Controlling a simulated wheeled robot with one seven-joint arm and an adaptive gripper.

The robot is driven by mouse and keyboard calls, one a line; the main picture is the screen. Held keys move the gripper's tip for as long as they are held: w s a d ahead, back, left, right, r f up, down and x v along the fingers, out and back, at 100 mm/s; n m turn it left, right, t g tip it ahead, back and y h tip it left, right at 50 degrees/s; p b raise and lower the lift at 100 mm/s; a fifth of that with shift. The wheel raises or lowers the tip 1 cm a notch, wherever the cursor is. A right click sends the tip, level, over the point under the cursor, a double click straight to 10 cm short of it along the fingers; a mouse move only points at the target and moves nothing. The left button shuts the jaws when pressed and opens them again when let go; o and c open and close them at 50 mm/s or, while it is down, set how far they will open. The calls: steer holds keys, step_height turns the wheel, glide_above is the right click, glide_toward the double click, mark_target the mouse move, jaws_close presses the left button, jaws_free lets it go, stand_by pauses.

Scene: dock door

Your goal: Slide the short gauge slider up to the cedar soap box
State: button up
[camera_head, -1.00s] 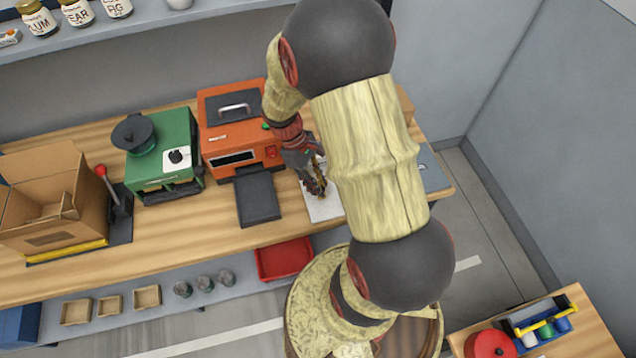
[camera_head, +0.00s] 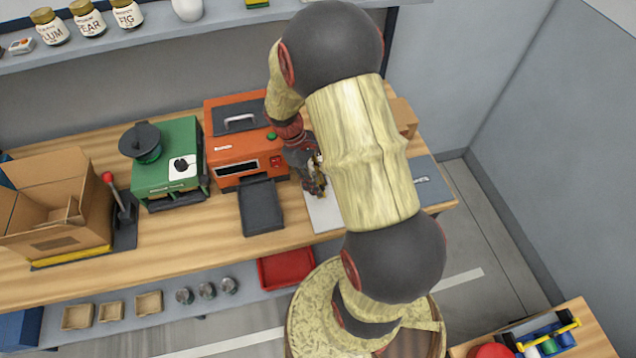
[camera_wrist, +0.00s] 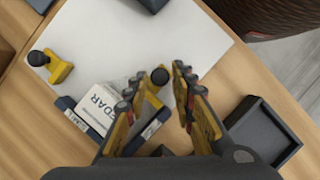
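The cedar soap box (camera_wrist: 98,106), white with dark lettering, sits against a dark blue gauge frame (camera_wrist: 68,104) in the wrist view. A yellow slider with a black knob (camera_wrist: 159,77) stands just right of the box, apparently with a small gap. Another yellow slider with a black knob (camera_wrist: 58,68) stands up and left of the box. I cannot tell their lengths. My gripper (camera_wrist: 160,80) is open, its fingertips on either side of the right-hand knob; contact is unclear. In the head view my gripper (camera_head: 314,180) is over the white sheet (camera_head: 324,213), and my arm hides much there.
An orange machine (camera_head: 236,150) with a dark tray (camera_head: 261,207) stands left of my gripper. The tray also shows right of it in the wrist view (camera_wrist: 263,132). A green machine (camera_head: 168,160) and a cardboard box (camera_head: 50,215) are farther left. A grey plate (camera_head: 428,180) lies right.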

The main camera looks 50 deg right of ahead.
steer(key=shift+o, duration=1.2)
steer(key=v, duration=1.2)
steer(key=shift+c, duration=0.5)
